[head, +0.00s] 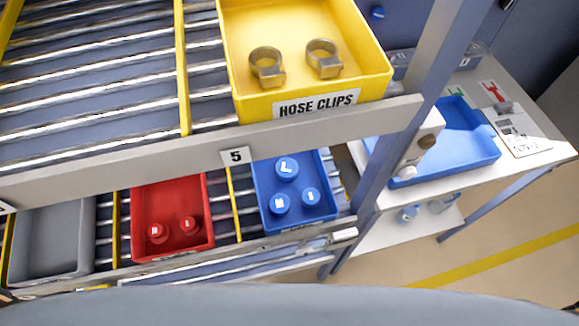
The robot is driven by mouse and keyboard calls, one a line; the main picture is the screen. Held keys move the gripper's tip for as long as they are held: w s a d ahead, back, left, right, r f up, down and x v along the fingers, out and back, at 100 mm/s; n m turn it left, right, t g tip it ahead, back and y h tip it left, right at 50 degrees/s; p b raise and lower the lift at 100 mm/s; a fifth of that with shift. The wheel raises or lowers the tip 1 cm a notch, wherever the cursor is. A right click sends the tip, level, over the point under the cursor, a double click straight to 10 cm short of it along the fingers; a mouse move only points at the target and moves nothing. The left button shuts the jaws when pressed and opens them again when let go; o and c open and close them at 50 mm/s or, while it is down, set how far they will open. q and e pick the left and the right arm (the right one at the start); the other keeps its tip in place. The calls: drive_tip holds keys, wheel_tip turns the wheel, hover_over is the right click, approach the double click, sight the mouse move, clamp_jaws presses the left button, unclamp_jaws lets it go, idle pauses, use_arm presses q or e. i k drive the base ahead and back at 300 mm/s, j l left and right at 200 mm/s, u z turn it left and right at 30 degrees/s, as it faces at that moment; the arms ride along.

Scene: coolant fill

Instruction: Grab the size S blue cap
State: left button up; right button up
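A blue bin (263,181) on the lower rack holds three round blue caps. The cap at the back (287,168) is the largest and is marked L. The front left cap (280,203) appears to be marked M. The front right cap (310,196) is the smallest; its letter is too small to read surely, but its size fits S. All three lie with their letters facing up. Neither of my grippers is in the head view.
A yellow HOSE CLIPS bin (305,88) with two metal clips sits on the upper shelf, whose front rail (180,152) overhangs the lower bins. A red bin (172,190) with two red caps and an empty grey bin (52,238) stand left. A side table (540,152) holds a blue tray (455,135).

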sight(310, 197)
drive_tip(key=k+l+u, duration=0.5)
drive_tip(key=k+l, duration=0.3)
drive_tip(key=k, duration=0.05)
